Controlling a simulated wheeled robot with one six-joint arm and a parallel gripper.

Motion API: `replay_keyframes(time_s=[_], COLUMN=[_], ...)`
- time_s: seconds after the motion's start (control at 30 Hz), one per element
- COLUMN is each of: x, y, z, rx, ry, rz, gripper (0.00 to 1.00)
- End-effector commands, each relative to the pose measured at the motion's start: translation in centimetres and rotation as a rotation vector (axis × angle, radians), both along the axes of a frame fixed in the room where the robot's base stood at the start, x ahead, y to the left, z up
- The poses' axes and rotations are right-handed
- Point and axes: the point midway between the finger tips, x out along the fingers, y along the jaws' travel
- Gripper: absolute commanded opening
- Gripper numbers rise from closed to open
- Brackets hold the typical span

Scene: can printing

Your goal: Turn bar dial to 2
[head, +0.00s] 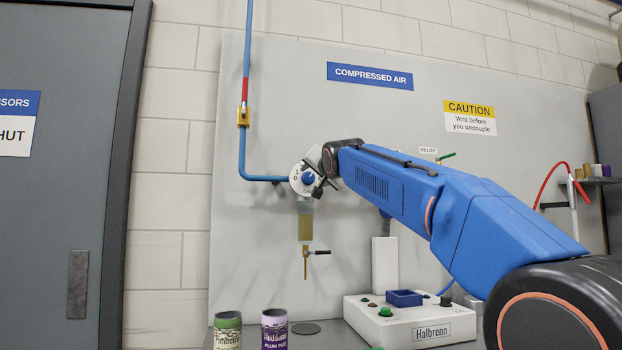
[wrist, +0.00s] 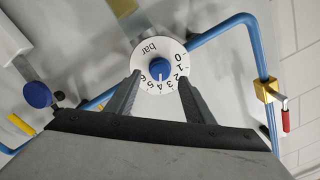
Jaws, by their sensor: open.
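The bar dial (wrist: 150,46) has a white round face marked "bar" and a number scale, with a blue knob (wrist: 160,68) at its centre. A small white mark on the knob points down in the wrist view, roughly toward 3 or 4; the exact reading is too small to tell. My gripper (wrist: 160,78) is open, its two dark fingers on either side of the knob and over the lower dial face, with no visible contact on the knob. In the head view the dial (head: 296,183) is on the wall panel, partly covered by my gripper (head: 318,186).
A blue pipe (head: 242,150) with a yellow valve (head: 243,117) runs to the dial's left. A filter bowl (head: 305,222) hangs below it. Cans (head: 274,330) and a white Halbrenn box (head: 408,322) stand on the bench. A "COMPRESSED AIR" sign (head: 370,76) is above.

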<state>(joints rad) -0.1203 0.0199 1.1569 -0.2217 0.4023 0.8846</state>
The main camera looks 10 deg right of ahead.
Motion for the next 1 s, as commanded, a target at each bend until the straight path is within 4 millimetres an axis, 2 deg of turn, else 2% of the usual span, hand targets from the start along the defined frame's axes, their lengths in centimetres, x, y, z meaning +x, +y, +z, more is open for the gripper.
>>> replay_keyframes(time_s=[0.1,0.33,0.77,0.93,1.0], x=[1.7,3.8,4.4,4.4,4.4], y=[0.1,0.1,0.2,0.2,0.2], z=[-0.1,0.0,0.0,0.0,0.0], rx=[0.000,0.000,0.000,0.000,0.000], ry=[0.001,0.001,0.001,0.001,0.001], rz=[0.001,0.001,0.001,0.001,0.001], gripper=[0.48,0.48,0.48,0.10,0.07])
